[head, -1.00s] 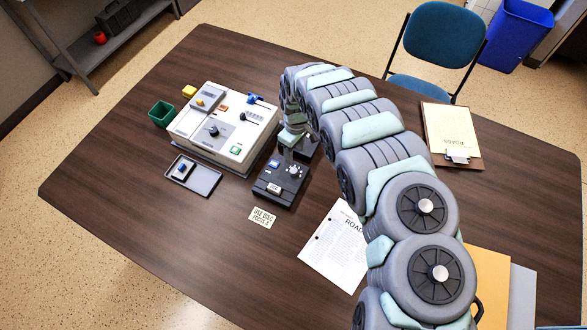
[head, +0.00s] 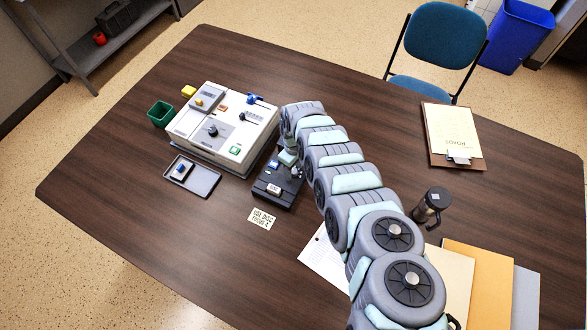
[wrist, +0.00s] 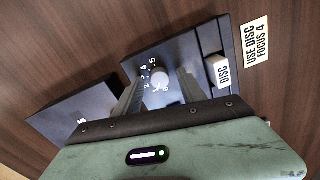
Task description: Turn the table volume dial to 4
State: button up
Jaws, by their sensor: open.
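The black control box (head: 272,199) stands on the table; its upper part is hidden by my arm in the head view. In the wrist view the box (wrist: 205,52) shows a pale round dial (wrist: 159,79) with numbers around it, 2 to 5 readable. The dial's pointer setting cannot be made out. My gripper (wrist: 161,76) is open, with one finger on each side of the dial; whether they touch it is unclear. In the head view my gripper (head: 288,160) is over the box. A white DISC switch (wrist: 219,70) sits on the box.
A card (wrist: 255,42) reads "USE DISC FOCUS 4". A dark mug (head: 430,205), clipboard (head: 452,130) and folders lie to the right.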

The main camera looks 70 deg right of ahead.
dwell(0.3)
grip_shut()
dwell(0.4)
